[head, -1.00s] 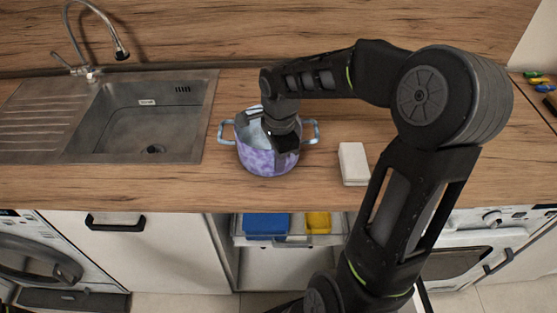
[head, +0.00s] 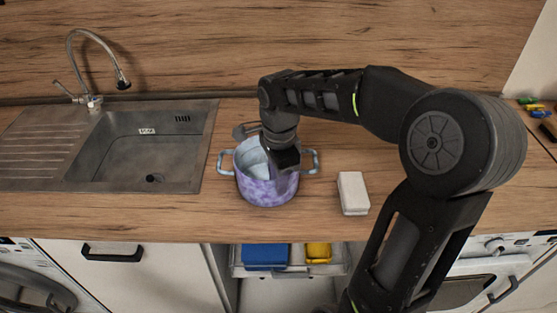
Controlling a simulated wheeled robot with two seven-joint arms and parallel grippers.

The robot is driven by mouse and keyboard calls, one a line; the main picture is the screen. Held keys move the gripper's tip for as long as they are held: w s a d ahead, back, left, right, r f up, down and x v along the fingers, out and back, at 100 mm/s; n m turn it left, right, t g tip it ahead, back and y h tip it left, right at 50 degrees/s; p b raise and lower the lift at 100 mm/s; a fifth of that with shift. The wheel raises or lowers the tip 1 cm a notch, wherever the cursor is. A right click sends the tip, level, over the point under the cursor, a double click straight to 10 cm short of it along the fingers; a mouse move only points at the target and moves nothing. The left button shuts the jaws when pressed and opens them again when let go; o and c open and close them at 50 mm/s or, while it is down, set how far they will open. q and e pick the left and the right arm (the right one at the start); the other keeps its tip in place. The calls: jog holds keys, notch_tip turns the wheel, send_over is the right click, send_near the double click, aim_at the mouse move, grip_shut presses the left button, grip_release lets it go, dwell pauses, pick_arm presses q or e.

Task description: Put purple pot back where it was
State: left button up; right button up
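The purple pot (head: 267,190), mottled purple with a pale grey inside and two grey side handles, stands upright on the wooden worktop, right of the sink. My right gripper (head: 285,158) reaches down over the pot from behind, with a dark finger part at the pot's inner right side. A grey part shows at the back rim. I cannot tell whether the fingers touch the pot or are closed on its wall. My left gripper is not in view.
The steel sink (head: 150,160) with its tap (head: 95,100) lies to the left. A white block (head: 353,193) sits right of the pot. Below the worktop, an open drawer (head: 290,270) holds a blue box (head: 265,256) and a yellow box (head: 318,252). Worktop is free between pot and sink.

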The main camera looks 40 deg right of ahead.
notch_tip(320, 180, up, 8)
jog(key=shift+s+f, duration=0.15)
jog(key=shift+f, duration=0.05)
dwell(0.6)
